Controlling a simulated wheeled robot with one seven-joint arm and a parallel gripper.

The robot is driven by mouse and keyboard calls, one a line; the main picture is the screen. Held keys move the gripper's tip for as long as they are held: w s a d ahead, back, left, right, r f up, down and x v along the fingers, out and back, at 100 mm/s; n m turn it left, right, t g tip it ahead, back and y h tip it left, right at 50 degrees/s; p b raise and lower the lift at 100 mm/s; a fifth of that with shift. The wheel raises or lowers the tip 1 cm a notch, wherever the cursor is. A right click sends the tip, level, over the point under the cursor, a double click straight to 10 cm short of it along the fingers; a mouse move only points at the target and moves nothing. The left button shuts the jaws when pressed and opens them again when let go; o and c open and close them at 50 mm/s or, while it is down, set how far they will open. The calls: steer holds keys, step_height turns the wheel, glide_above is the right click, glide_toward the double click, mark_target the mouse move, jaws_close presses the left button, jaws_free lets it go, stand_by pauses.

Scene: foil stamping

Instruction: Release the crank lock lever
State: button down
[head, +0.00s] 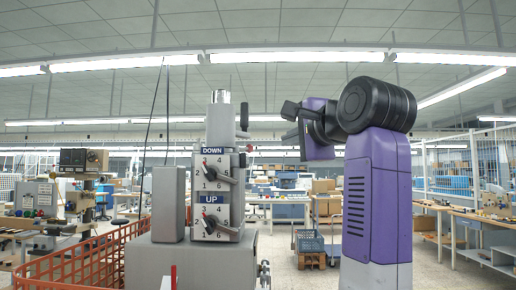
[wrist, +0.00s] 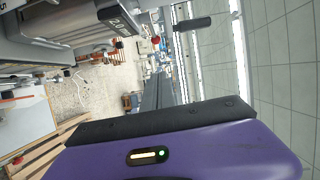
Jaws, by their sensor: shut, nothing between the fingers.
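A grey machine head (head: 218,190) carries two dials marked DOWN and UP, each with a black pointer knob. A black lever (head: 244,117) stands upright at the right side of its column, with a small red-tipped part (head: 249,148) below it. I cannot tell for sure which of these is the crank lock lever. My gripper (head: 290,121) is shut and empty, to the right of the column and apart from it in the picture. In the wrist view a black handle (wrist: 192,24) and a red knob (wrist: 156,40) show beside the machine.
An orange mesh crate (head: 85,262) stands at lower left, near another machine (head: 78,185). Behind are workbenches (head: 470,215), boxes and a blue crate (head: 309,241) on a pallet. The space between the column and my gripper looks clear.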

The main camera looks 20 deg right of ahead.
mark_target(243, 149)
steer(key=w+a+p, duration=0.3)
steer(key=w+p, duration=0.3)
steer(key=w, duration=0.6)
steer(key=shift+w+a+f, duration=0.2)
steer(key=shift+a+f, duration=0.1)
steer(key=shift+f, duration=0.05)
